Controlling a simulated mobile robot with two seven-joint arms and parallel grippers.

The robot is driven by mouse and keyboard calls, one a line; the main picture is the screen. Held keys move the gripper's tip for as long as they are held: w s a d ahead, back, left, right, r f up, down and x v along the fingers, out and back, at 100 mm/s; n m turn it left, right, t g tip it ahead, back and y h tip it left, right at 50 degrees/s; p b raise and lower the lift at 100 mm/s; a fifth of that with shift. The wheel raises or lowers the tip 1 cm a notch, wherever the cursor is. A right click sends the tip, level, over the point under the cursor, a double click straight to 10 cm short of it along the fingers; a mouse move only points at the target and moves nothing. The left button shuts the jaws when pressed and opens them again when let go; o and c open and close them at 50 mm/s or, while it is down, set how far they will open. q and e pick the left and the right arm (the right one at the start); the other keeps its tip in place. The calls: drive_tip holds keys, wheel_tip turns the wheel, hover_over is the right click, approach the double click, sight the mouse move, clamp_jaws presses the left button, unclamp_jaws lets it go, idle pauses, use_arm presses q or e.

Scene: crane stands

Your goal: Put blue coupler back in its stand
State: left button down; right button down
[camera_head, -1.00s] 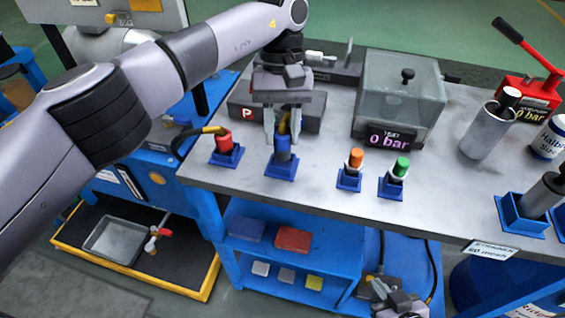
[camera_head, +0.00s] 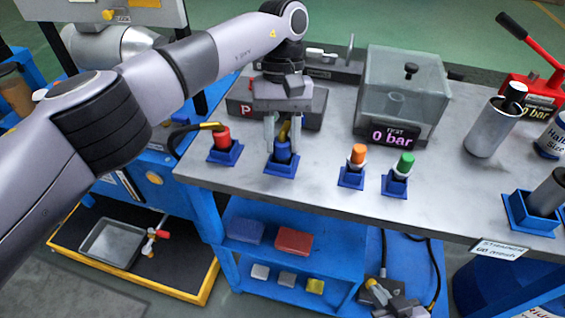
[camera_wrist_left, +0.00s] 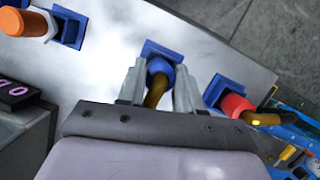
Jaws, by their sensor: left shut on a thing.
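The blue coupler (camera_head: 283,151) is upright at its blue stand (camera_head: 282,168) on the bench, between the red and orange couplers. My left gripper (camera_head: 283,143) points down with its fingers on either side of the coupler, shut on it. In the left wrist view the blue coupler (camera_wrist_left: 160,68) with its brass elbow lies between the two fingers, over its stand (camera_wrist_left: 160,48). Whether it is fully seated is hidden.
A red coupler (camera_head: 222,138) with a hose stands just left. An orange coupler (camera_head: 357,155) and a green coupler (camera_head: 405,163) stand to the right. A clear box (camera_head: 400,90) is behind them. The bench front edge is close, with bare top at centre right.

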use_arm(q)
drive_tip(key=c, duration=0.7)
unclamp_jaws()
drive_tip(key=shift+o, duration=0.2)
drive_tip(key=shift+p+v, duration=0.65)
drive_tip(key=shift+v, duration=0.8)
drive_tip(key=shift+p+v, duration=1.05)
drive_tip(key=shift+v, duration=0.1)
drive_tip(key=shift+f, duration=0.1)
